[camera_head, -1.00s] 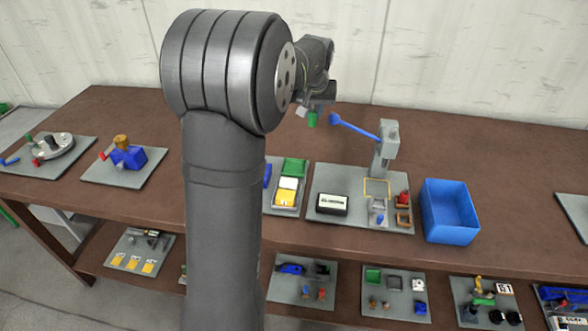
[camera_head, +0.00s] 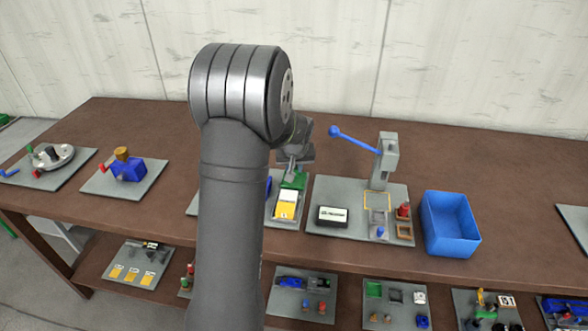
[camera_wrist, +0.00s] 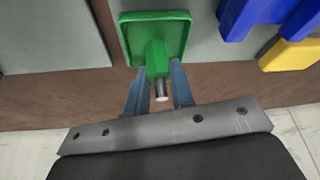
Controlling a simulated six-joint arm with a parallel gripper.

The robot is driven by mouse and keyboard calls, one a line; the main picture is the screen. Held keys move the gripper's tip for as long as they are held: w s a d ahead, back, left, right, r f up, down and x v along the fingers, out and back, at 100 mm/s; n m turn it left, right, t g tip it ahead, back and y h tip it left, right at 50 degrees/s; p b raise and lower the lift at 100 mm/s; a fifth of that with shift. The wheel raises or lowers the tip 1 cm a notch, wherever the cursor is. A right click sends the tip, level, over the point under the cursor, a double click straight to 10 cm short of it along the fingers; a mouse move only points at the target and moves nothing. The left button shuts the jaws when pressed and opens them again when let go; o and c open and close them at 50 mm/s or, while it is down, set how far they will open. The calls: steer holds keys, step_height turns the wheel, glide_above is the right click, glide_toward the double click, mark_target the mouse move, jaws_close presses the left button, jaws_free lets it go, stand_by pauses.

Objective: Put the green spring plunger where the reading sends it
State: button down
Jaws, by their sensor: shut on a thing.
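The green spring plunger (camera_wrist: 157,62) is between my gripper's fingers (camera_wrist: 160,90) in the wrist view, its metal pin pointing towards the camera. My gripper is shut on it. The plunger is over the green tray (camera_wrist: 183,20), within its outline; I cannot tell whether it touches the floor. In the head view the green tray (camera_head: 297,178) sits at the back of a grey plate, partly hidden by my gripper. A small display (camera_head: 333,215) with dark text stands on the plate to the right; its text is too small to read.
A yellow and white block (camera_head: 286,205) lies in front of the green tray. To the right are a press with a blue lever (camera_head: 355,140), a red part (camera_head: 403,210) and an open blue bin (camera_head: 450,225). Blue and yellow parts (camera_wrist: 290,52) lie right in the wrist view.

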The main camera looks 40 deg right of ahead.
steer(key=shift+f, duration=0.4)
steer(key=shift+f, duration=0.2)
steer(key=c, duration=1.3)
jaws_free()
steer(key=shift+o, duration=0.2)
steer(key=shift+r, duration=0.15)
steer(key=v, duration=1.2)
